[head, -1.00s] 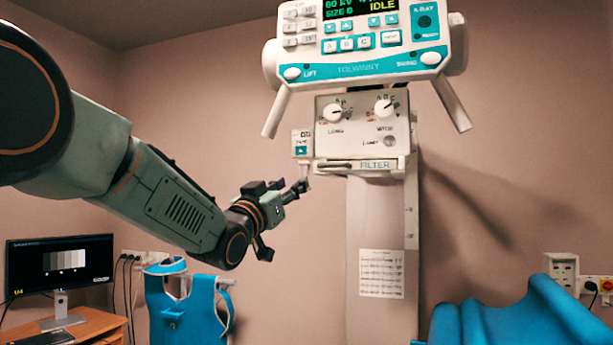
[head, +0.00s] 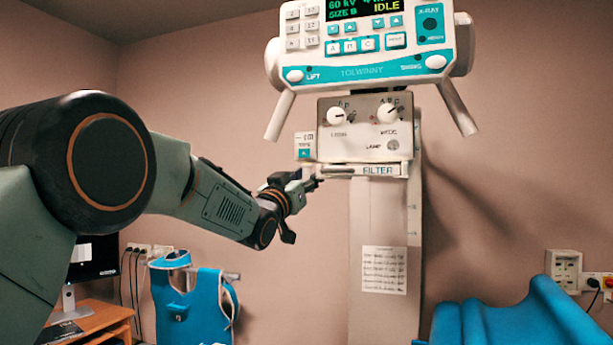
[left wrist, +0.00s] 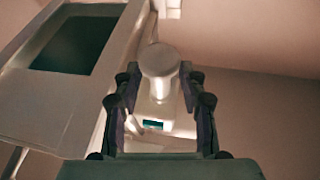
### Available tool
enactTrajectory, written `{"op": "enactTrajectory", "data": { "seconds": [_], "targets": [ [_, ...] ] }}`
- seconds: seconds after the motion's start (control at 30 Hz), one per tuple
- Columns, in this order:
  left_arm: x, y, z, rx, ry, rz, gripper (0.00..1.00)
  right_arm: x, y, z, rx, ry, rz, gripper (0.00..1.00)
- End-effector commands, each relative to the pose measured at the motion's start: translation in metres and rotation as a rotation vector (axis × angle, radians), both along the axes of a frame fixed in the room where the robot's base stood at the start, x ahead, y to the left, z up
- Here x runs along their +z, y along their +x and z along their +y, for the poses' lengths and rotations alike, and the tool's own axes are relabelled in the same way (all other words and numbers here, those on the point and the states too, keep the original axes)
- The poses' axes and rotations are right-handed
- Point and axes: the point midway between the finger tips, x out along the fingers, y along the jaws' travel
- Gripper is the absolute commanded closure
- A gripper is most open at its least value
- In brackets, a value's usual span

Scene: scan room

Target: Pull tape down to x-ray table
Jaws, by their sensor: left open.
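The tape unit (head: 305,146) is a small white box with a teal label on the left side of the x-ray head. Its teal label also shows in the left wrist view (left wrist: 152,124). My left gripper (head: 312,184) is open just below this box. In the left wrist view, a round pale tape pull (left wrist: 160,62) shows between the two open fingers (left wrist: 160,90). I cannot tell whether either finger touches it. In the head view the pull is hard to make out at the fingertips. The x-ray table is not clearly in view. My right gripper is not in view.
The x-ray control panel (head: 365,65) with two handles stands above the knob box (head: 365,130). A pale column (head: 375,225) stands below. A blue padded thing (head: 520,315) is at lower right, a blue apron (head: 192,305) at lower left, near a desk (head: 100,318).

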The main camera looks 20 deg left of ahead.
Motion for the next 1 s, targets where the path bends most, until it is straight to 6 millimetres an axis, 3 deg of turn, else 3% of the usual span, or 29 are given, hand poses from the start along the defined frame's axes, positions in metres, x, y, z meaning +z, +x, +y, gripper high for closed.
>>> {"op": "enactTrajectory", "data": {
  "seconds": [0.07, 0.53, 1.0],
  "targets": [
    [-0.0004, 0.0000, 0.0001, 0.000, 0.000, 0.000, 0.60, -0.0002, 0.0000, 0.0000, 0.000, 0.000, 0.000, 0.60],
    [-0.0001, -0.0003, 0.0001, 0.000, 0.000, 0.000, 0.99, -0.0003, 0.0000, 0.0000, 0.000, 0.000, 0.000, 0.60],
    [0.0001, -0.0003, 0.0002, 0.000, 0.000, -0.001, 1.00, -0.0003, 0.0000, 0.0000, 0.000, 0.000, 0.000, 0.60]
  ]
}}
